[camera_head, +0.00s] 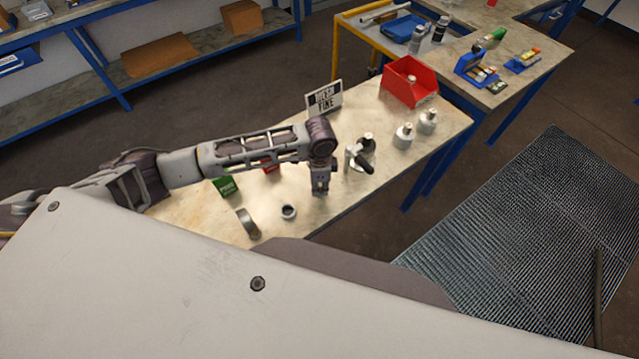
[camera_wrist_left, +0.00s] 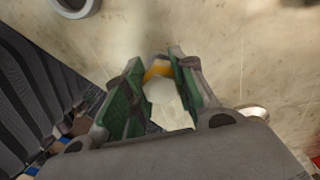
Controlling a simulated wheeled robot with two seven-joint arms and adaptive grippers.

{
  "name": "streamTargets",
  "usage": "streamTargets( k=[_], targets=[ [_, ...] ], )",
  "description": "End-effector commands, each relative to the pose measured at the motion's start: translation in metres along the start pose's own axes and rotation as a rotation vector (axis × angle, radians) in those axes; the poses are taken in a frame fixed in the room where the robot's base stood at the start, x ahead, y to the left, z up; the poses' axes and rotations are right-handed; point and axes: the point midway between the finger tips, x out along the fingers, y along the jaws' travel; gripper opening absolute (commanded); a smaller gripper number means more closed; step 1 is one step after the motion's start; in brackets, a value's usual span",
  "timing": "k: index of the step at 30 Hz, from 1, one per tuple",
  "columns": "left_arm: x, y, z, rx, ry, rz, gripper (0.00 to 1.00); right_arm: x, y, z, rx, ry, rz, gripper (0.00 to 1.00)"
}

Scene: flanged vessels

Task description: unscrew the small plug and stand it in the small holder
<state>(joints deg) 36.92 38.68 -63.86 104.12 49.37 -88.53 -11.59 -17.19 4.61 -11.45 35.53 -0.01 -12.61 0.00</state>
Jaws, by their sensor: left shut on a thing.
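My left gripper (camera_head: 320,190) points down over the wooden table, left of a dark clamp-like fixture with a black handle (camera_head: 365,167). In the left wrist view its green-padded fingers (camera_wrist_left: 160,92) are shut on a pale, faceted plug (camera_wrist_left: 163,95) with a yellow band. No vessel shows around the plug; its lower end is hidden. A small grey ring-shaped holder (camera_head: 288,212) stands on the table just left of the gripper, and a ring shows at the top left of the wrist view (camera_wrist_left: 75,5). My right gripper is not in view.
Two grey vessels with capped necks (camera_head: 403,136) (camera_head: 428,121) stand at the right. A red bin (camera_head: 409,82) and a black-and-white sign (camera_head: 324,98) are at the back. A green box (camera_head: 227,187) is near my left arm. Bare table lies around the small ring.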

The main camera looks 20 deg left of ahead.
Motion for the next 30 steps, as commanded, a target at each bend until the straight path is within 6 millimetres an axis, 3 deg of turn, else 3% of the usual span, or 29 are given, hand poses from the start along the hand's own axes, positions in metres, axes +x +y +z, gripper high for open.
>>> streamTargets(
  k=[8,9,15,30],
  targets=[
    [0.0053,-0.0001,-0.0001,0.000,0.000,0.000,0.00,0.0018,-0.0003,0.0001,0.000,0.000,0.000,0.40],
    [0.0053,-0.0001,-0.0001,0.000,0.000,-0.001,0.29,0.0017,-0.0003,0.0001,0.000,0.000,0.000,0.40],
    [0.0050,-0.0001,-0.0001,0.000,0.000,0.000,0.51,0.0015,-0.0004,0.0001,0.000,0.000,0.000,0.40],
    [-0.0018,-0.0002,-0.0004,0.000,0.002,0.000,0.51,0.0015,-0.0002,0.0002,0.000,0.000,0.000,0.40]
  ],
)
